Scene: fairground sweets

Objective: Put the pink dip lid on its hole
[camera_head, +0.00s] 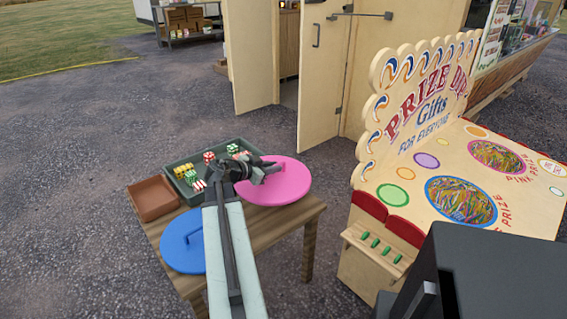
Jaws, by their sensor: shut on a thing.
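The pink dip lid (290,189) is a round flat disc at the right end of the small wooden table (262,235). My gripper (268,173) is shut on the pink lid, near its middle; the arm hides part of the lid's left side. I cannot tell whether the lid rests on the table or is just above it. The pink-rimmed hole (497,156), filled with coloured strands and marked with pink prize lettering, is in the top of the Prize Dip stand (400,188), to the right. The hole is uncovered.
A blue lid (182,243) lies at the table's front left. A green tray (178,162) with small sweets and an empty brown tray (153,198) sit behind it. A blue-rimmed hole (461,201) is nearer on the stand, whose tall scalloped sign (418,105) rises at its left back edge.

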